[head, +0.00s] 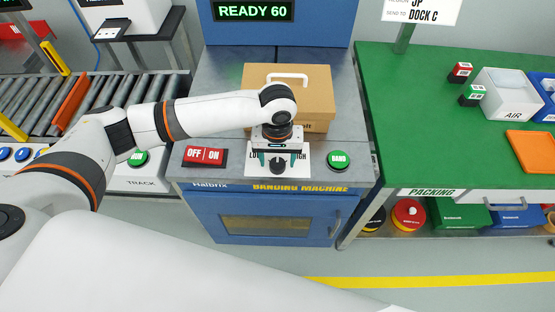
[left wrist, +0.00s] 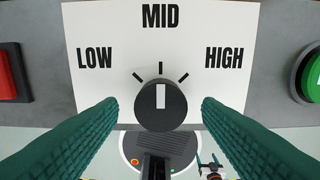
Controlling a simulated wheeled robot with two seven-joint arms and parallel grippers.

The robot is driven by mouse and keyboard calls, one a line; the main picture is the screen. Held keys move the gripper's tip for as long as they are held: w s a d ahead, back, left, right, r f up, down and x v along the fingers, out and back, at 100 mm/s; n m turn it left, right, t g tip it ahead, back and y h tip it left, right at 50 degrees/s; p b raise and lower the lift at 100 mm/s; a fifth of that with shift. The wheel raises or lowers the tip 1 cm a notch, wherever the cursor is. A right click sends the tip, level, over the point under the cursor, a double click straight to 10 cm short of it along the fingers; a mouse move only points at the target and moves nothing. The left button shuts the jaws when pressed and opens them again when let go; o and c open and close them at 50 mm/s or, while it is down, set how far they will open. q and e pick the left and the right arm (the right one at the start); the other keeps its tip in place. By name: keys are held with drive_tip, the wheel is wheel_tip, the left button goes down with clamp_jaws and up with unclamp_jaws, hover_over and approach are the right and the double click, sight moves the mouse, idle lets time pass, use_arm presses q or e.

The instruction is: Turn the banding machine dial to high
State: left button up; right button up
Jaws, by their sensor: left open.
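The banding machine dial (left wrist: 160,104) is a dark round knob on a white label plate (left wrist: 160,30) marked LOW, MID and HIGH. Its white pointer line points straight up at MID in the left wrist view. In the head view the dial (head: 277,164) sits on the front of the blue and grey banding machine (head: 225,225). My left gripper (head: 278,158) is open above the dial. In the left wrist view its green fingers stand either side of the dial, with gaps between them and the knob. My right gripper is out of view.
A red OFF/ON switch (head: 204,156) is left of the dial and a green BAND button (head: 338,160) is right of it. A cardboard box (head: 318,95) with a white handle stands behind. The display (head: 252,11) reads READY 60. A green packing table (head: 420,130) is at right.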

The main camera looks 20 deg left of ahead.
use_arm(q)
drive_tip(key=shift+f, duration=0.7)
drive_tip(key=c, duration=1)
drive_tip(key=shift+r+m+p, duration=0.2)
drive_tip(key=shift+m+p, duration=0.1)
drive_tip(key=shift+p, duration=0.4)
drive_tip(key=m+p, duration=0.4)
drive_tip(key=p, duration=0.2)
drive_tip(key=shift+r, duration=0.1)
drive_tip(key=m+p, duration=0.2)
drive_tip(key=m, duration=0.1)
drive_tip(key=shift+f+m+p, duration=0.2)
drive_tip(key=shift+m+p, duration=0.3)
drive_tip(key=shift+m, duration=0.1)
